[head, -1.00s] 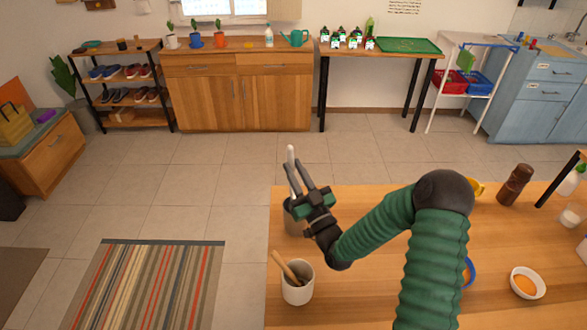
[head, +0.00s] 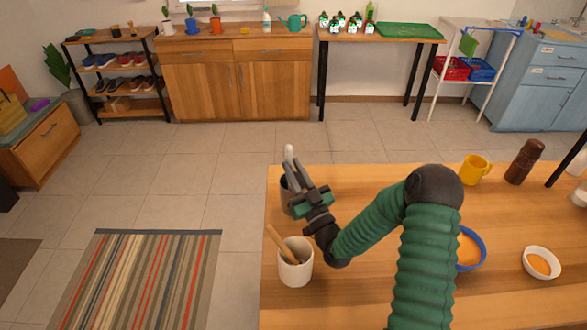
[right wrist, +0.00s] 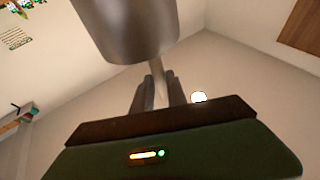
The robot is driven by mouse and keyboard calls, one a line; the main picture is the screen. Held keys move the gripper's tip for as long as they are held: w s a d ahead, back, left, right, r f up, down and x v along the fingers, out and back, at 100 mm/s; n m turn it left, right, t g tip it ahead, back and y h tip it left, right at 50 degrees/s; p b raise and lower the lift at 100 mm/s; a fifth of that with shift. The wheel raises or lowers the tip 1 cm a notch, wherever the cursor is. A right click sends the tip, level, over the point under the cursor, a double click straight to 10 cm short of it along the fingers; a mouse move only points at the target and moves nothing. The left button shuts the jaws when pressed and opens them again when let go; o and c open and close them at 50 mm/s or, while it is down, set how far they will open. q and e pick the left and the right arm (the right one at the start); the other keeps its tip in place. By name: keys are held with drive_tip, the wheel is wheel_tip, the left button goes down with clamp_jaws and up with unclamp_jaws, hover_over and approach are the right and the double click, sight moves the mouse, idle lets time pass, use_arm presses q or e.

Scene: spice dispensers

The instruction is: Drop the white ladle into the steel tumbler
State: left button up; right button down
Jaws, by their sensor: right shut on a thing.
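My right gripper (head: 294,173) is shut on the white ladle (head: 289,152), whose pale upper end sticks up past the fingertips. The steel tumbler (head: 286,199) stands near the table's left edge, partly hidden behind the gripper. In the right wrist view, the tumbler (right wrist: 125,28) fills the top, and the ladle's shaft (right wrist: 160,82) runs between the fingers (right wrist: 158,92) toward it. The ladle's lower part is hidden by the tumbler there; I cannot tell how far it is inside. My left gripper is not in view.
A beige mug (head: 295,266) with a wooden utensil stands in front of the tumbler. A blue-rimmed bowl (head: 470,249), a white bowl (head: 541,263), a yellow mug (head: 475,169) and a brown grinder (head: 524,161) stand to the right. The wooden table (head: 380,290) is clear around the front.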

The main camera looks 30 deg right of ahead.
drive_tip(key=shift+a+f+b, duration=0.15)
drive_tip(key=shift+f+b, duration=0.25)
drive_tip(key=shift+f, duration=0.3)
